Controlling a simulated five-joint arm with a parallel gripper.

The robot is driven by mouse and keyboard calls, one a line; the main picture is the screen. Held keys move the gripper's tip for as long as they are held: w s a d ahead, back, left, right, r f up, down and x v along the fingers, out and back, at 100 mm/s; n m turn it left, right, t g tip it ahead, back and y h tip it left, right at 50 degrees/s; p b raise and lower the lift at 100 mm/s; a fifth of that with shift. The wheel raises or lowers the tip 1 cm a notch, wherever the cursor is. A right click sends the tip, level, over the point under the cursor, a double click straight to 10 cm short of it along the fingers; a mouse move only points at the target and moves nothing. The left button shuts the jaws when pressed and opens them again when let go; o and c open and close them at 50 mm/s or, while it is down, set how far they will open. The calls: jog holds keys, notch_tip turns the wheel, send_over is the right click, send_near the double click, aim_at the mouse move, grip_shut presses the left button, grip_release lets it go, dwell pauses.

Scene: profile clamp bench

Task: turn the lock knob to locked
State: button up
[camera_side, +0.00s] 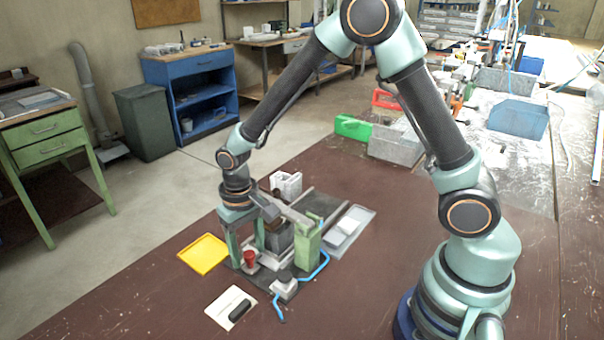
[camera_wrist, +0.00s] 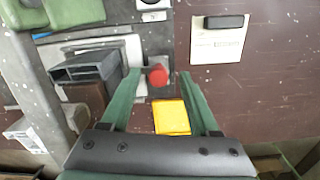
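The red lock knob (camera_side: 250,259) stands on the dark base plate of the clamp bench in the side view. In the wrist view the red knob (camera_wrist: 158,76) shows between my two green fingers. My gripper (camera_side: 247,262) points down over the knob, and in the wrist view my gripper (camera_wrist: 158,73) is open, with a gap on each side of the knob. I see no contact. The clamp's grey block (camera_side: 279,240) and green block (camera_side: 307,246) stand just right of the knob. Which way the knob is turned cannot be read.
A yellow tray (camera_side: 204,254) lies left of the fixture. A white card with a black bar (camera_side: 221,307) lies in front. A small grey-white box (camera_side: 284,289) with a blue cable (camera_side: 320,268) sits close to the knob. A grey tray (camera_side: 347,230) is behind right.

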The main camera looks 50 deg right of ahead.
aim_at(248, 254)
notch_tip(248, 254, up, 12)
dwell(0.6)
jog(key=shift+w, duration=0.1)
jog(key=s+d+r+n+t, duration=0.2)
jog(key=s+d+r+t, duration=0.3)
jog(key=s+d+r, duration=0.3)
jog(key=shift+s+d+r+t, duration=0.35)
jog(key=shift+s+t, duration=0.05)
jog(key=shift+s, duration=0.65)
